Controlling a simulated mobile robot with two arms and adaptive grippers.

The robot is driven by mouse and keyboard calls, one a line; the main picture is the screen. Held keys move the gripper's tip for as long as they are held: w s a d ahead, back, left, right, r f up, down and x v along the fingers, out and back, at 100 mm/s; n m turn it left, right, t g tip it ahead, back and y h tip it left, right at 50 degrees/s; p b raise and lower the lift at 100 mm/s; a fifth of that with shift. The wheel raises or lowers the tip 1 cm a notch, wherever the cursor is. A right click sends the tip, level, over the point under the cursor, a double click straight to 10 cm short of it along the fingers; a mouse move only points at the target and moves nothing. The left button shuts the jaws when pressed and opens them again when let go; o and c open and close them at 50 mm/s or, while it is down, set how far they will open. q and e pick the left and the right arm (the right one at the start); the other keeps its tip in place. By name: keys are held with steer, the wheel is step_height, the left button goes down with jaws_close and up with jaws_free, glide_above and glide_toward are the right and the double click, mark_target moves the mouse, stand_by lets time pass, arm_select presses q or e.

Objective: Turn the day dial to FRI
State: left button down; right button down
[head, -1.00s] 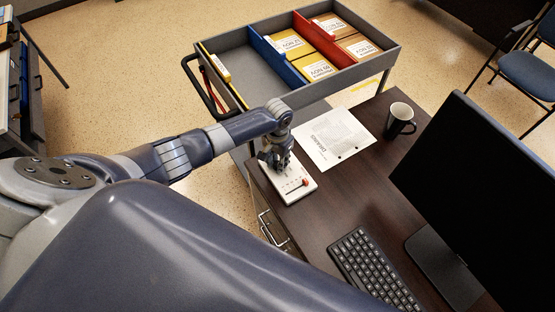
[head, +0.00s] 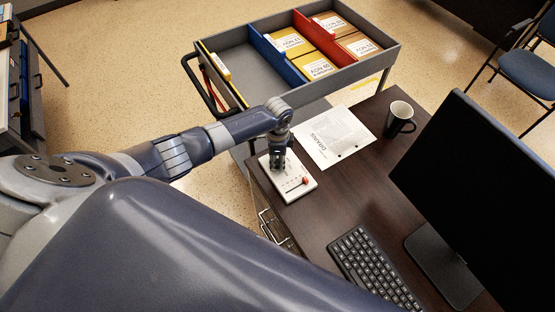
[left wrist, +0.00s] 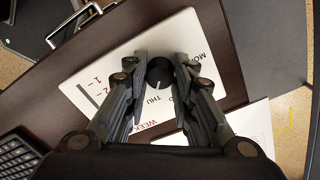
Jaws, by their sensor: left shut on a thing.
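The white dial board (head: 297,188) lies on the dark desk near its left edge. It also shows in the left wrist view (left wrist: 112,67), with the printed words MON, THU and WEEK. The black round day dial (left wrist: 159,75) is on it, and a white mark on its lower edge points toward THU. My left gripper (head: 277,167) is over the board, pointing down. In the left wrist view its fingers (left wrist: 160,62) are shut on the dial, one on each side. FRI is not readable. My right gripper is not in view.
A red slider knob (head: 305,181) is on the board. A printed sheet (head: 336,135) and a mug (head: 400,119) are beyond it. A keyboard (head: 372,268) and monitor (head: 480,190) are to the right. A cart (head: 245,75) with folders stands behind the desk.

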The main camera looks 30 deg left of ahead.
arm_select(q)
steer(key=m, duration=0.3)
steer(key=shift+m, duration=0.3)
steer(key=shift+m+b, duration=0.55)
steer(key=shift+m, duration=1.35)
steer(key=c, duration=1.3)
jaws_free()
step_height(320, 180, up, 12)
steer(key=shift+r, duration=0.1)
